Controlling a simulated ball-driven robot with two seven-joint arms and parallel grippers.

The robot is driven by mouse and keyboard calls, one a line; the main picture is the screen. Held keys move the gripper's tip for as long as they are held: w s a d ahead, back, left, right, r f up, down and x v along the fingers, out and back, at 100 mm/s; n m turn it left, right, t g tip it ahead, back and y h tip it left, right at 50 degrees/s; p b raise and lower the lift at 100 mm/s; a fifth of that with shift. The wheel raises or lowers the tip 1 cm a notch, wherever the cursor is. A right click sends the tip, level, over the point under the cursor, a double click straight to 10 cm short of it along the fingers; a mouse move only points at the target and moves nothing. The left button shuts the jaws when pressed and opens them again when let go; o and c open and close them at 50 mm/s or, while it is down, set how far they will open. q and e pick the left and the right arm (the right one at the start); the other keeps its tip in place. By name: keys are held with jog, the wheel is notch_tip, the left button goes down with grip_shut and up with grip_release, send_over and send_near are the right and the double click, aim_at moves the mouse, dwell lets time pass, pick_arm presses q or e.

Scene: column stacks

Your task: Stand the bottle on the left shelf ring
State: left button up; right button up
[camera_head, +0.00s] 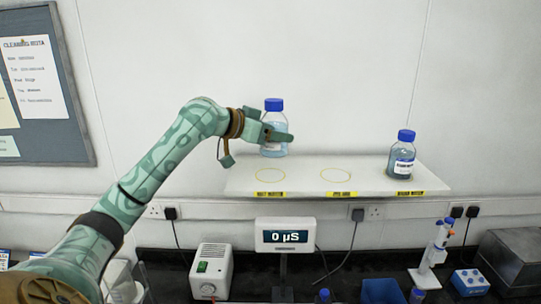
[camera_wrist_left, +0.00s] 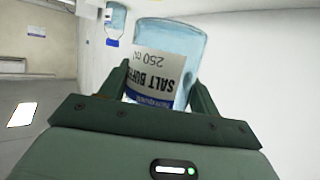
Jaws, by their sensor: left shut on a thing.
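A clear bottle (camera_head: 273,148) with pale blue liquid and a blue cap is upright in my left gripper (camera_head: 282,136). In the left wrist view the bottle (camera_wrist_left: 178,42) sits between both fingers, with a white label reading "SALT BUFF…" and "250 ml". My left gripper is shut on its body. The left shelf ring (camera_head: 271,181) is a thin yellow oval on the white shelf (camera_head: 303,180). In the head view the bottle's base shows just above and behind this ring, seemingly off the shelf. The ring is empty. My right gripper is out of view.
A darker blue-capped bottle (camera_head: 402,165) stands at the shelf's right end. The middle ring (camera_head: 336,183) is empty. A display reading "0 µS" (camera_head: 285,236) stands below the shelf's front edge. The wall is close behind.

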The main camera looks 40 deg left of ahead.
pick_arm(q)
jog(key=w+a+f, duration=0.2)
jog(key=f, duration=0.1)
jog(key=w+a+f+p, duration=0.1)
jog(key=a+f, duration=0.1)
jog(key=shift+w+a+f, duration=0.1)
jog(key=shift+w+f, duration=0.05)
jog(key=shift+w, duration=0.2)
jog(key=shift+w+a+f, duration=0.2)
jog(key=shift+w+f, duration=0.05)
jog(key=shift+f, duration=0.2)
notch_tip(320, 180, down, 2)
jog(key=shift+f+p, duration=0.2)
jog(key=shift+p, duration=0.6)
jog(key=shift+f, duration=0.3)
jog(key=shift+a+f, duration=0.1)
jog(key=o, duration=1.3)
jog(key=shift+f, duration=0.15)
jog(key=shift+c, duration=0.2)
